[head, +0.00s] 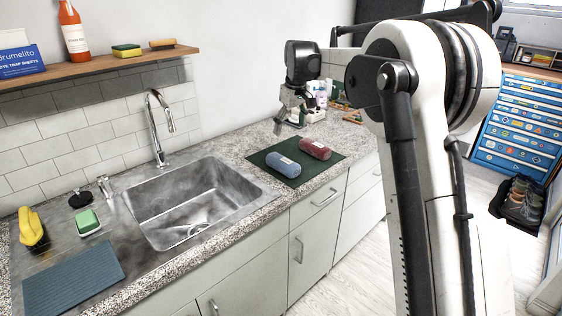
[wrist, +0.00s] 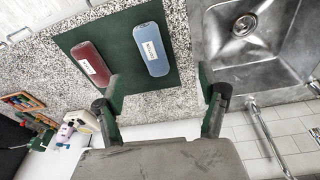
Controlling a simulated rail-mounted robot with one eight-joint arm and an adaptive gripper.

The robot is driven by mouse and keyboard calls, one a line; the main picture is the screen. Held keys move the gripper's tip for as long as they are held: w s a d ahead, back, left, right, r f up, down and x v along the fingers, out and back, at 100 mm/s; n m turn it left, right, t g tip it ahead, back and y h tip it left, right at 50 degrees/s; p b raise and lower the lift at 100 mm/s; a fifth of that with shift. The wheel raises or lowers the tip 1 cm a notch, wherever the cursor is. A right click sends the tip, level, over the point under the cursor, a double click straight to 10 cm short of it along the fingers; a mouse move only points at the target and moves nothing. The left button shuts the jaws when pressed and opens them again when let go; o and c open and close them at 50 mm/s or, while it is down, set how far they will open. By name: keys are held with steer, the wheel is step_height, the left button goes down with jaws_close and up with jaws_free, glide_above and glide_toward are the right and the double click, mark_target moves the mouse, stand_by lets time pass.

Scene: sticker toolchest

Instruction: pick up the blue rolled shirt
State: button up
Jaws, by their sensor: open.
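The blue rolled shirt (head: 283,165) lies on a dark green mat (head: 258,160) on the counter, right of the sink. It is a cylinder with a white label. A red rolled shirt (head: 315,148) lies beside it, apart, farther right on the same mat. In the wrist view, the blue roll (wrist: 151,49) is at top centre and the red roll (wrist: 90,63) is to its left. My gripper (head: 291,122) is above the counter behind the mat. In the wrist view my gripper (wrist: 163,98) is open and empty, its fingers apart below the blue roll, not touching it.
The steel sink (head: 190,200) with a tall faucet (head: 158,125) is left of the mat. Small bottles and tools (head: 318,100) stand on the counter behind. A wooden shelf (head: 100,66) hangs on the wall. The counter's front edge is just beyond the mat.

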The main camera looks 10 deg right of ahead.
steer(key=n+g+p, duration=0.1)
steer(key=p, duration=0.1)
glide_toward(283, 159)
steer(key=f, duration=0.4)
steer(key=w+f, duration=0.1)
steer(key=f, duration=0.3)
steer(key=f+p, duration=0.1)
steer(key=f, duration=0.3)
steer(key=shift+w+a, duration=0.15)
steer(key=shift+a, duration=0.15)
steer(key=c, duration=1.3)
steer(key=shift+c, duration=0.3)
steer(key=shift+r, duration=0.1)
